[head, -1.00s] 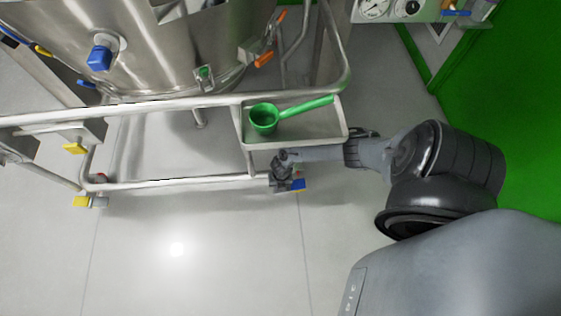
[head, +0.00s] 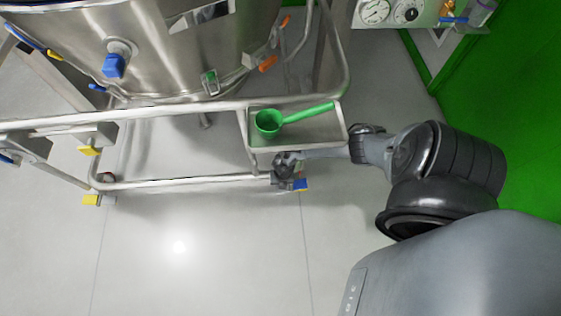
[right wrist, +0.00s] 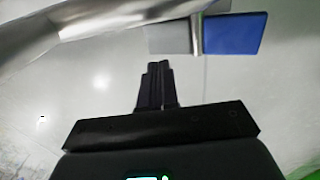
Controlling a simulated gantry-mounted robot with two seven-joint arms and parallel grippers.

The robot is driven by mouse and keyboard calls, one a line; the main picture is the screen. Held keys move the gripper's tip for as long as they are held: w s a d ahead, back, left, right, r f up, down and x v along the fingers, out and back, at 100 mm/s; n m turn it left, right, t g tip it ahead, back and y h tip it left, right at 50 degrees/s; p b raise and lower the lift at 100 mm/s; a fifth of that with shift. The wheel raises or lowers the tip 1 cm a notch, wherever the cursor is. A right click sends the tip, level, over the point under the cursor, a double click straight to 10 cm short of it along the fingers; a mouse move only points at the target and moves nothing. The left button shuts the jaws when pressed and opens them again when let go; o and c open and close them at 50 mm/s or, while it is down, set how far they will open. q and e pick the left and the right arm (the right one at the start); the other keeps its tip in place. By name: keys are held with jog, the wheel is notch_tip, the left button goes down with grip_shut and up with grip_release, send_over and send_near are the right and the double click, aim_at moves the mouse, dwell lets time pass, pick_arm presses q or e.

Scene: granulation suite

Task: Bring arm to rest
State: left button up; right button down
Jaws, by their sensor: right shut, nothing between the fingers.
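My right arm comes in from the right in the head view, its wrist reaching the front right corner of the steel frame (head: 190,181), just below a small tray (head: 258,158). Its fingertips are hard to make out there. In the right wrist view my right gripper (right wrist: 158,66) is shut and empty, fingers together over pale floor. A blue pedal (right wrist: 235,33) and a steel tube (right wrist: 100,20) lie above the fingertips in that picture, apart from them. My left gripper is not in view.
A green scoop (head: 268,122) lies in the tray, its handle to the right. A steel vessel (head: 170,60) with a blue-capped fitting (head: 114,65) stands behind. A gauge panel (head: 430,12) is at the upper right. The floor (head: 200,270) in front is clear.

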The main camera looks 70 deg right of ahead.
notch_tip(320, 180, up, 5)
jog(key=d+p, duration=0.2)
jog(key=w+a+r+m+t+p, duration=0.1)
jog(key=a+r, duration=0.1)
jog(key=a, duration=0.5)
jog(key=w+a+r+m+t, duration=0.1)
jog(key=a+r+m, duration=0.1)
jog(key=a, duration=0.4)
jog(key=a+r+m+t, duration=0.1)
jog(key=a+r+m, duration=0.9)
jog(key=r, duration=0.6)
jog(key=s+d+r+m, duration=0.1)
jog(key=s+r+m, duration=0.25)
jog(key=r, duration=0.25)
jog(key=s+d+r+m, duration=0.1)
jog(key=s+r+m, duration=0.2)
jog(key=r+m, duration=0.3)
notch_tip(320, 180, up, 62)
jog(key=n+p, duration=0.1)
jog(key=p, duration=6)
jog(key=shift+w, duration=0.25)
jog(key=shift+a+f, duration=0.1)
